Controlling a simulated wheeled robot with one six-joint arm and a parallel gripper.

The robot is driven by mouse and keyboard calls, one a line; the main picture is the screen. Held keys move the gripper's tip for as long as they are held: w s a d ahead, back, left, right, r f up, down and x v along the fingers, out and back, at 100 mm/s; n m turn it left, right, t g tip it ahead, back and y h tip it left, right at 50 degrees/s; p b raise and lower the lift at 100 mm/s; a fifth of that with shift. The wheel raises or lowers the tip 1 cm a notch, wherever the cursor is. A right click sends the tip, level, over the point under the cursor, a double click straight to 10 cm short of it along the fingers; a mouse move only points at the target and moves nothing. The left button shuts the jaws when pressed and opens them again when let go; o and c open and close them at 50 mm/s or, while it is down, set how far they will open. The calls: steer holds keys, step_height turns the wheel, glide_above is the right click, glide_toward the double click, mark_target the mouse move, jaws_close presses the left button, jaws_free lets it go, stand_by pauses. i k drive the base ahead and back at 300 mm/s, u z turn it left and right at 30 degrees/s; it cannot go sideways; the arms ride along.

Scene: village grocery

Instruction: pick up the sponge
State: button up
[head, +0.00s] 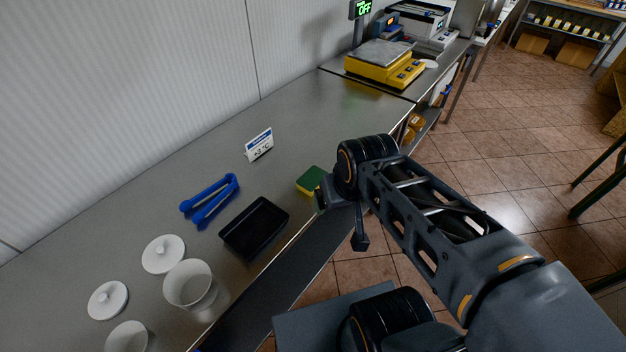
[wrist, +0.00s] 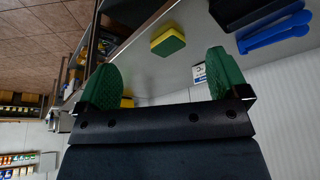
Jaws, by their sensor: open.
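The sponge (head: 311,180), green on top with a yellow layer below, lies on the steel counter near its front edge. My arm hides part of it in the head view. In the wrist view the sponge (wrist: 168,42) lies whole on the counter, beyond and between my fingertips, with a gap to both. My gripper (wrist: 165,75) has two green fingers spread wide, with nothing between them. In the head view my arm reaches to the counter edge at the sponge, and the fingers are mostly hidden.
A black tray (head: 254,228) sits left of the sponge, with blue tongs (head: 211,199) behind it. A small sign (head: 259,145) stands farther back. White tubs (head: 190,285) and lids (head: 163,254) stand at lower left. A yellow scale (head: 384,64) is at the far end. The counter behind the sponge is clear.

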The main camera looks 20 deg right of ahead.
mark_target(310, 180)
steer(key=u, duration=3.3)
steer(key=k, duration=0.8)
steer(key=z, duration=1.8)
steer(key=i, duration=0.5)
steer(key=z, duration=0.05)
